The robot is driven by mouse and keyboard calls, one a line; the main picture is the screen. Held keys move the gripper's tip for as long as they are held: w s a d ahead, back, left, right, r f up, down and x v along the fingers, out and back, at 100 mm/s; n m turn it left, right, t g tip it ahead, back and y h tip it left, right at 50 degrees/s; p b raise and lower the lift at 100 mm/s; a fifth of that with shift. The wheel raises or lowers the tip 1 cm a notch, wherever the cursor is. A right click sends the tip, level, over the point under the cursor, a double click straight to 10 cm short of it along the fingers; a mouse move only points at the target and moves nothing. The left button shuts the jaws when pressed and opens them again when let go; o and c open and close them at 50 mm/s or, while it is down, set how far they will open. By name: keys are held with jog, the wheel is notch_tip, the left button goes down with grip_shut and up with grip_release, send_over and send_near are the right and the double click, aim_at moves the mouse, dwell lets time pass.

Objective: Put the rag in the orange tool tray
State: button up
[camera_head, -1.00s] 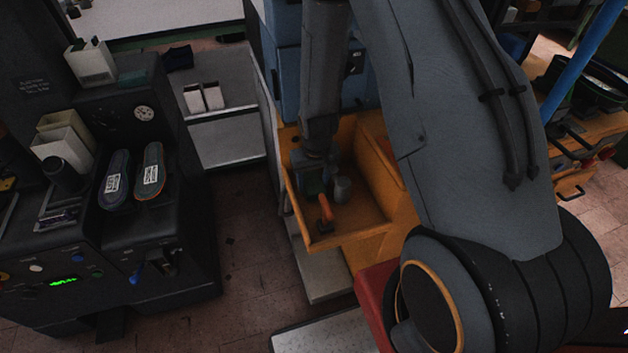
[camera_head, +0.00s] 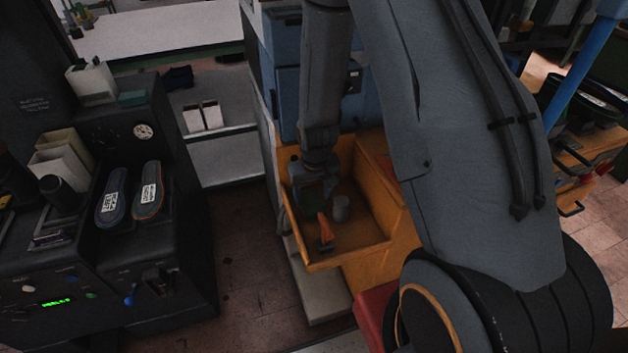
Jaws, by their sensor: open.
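The orange tool tray (camera_head: 376,247) is an open box in the middle of the view, beside the blue cabinet. My gripper (camera_head: 316,198) points down into its left part. It is open, but the fingers are dark and hard to make out. An orange-handled tool (camera_head: 325,231) and a small grey cylinder (camera_head: 341,208) are in the tray close to my gripper. A dark, crumpled cloth-like thing (camera_head: 178,77), possibly the rag, lies on the grey shelf at the back left. No cloth can be made out in the tray; part of its floor is hidden by my gripper.
A black press machine (camera_head: 160,250) with two insoles (camera_head: 147,190) on top stands at the left. Two white boxes (camera_head: 203,116) stand on the grey shelf unit (camera_head: 225,155). The blue cabinet (camera_head: 288,95) rises behind the tray. Floor (camera_head: 240,260) is clear between press and tray.

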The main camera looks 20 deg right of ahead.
aim_at(314, 207)
notch_tip(314, 207, up, 9)
jog(key=s+b, duration=0.2)
jog(key=s+r, duration=1.1)
jog(key=s, duration=0.2)
jog(key=shift+s+g, duration=0.25)
jog(key=shift+g, duration=0.15)
jog(key=shift+d, duration=0.1)
dwell(0.5)
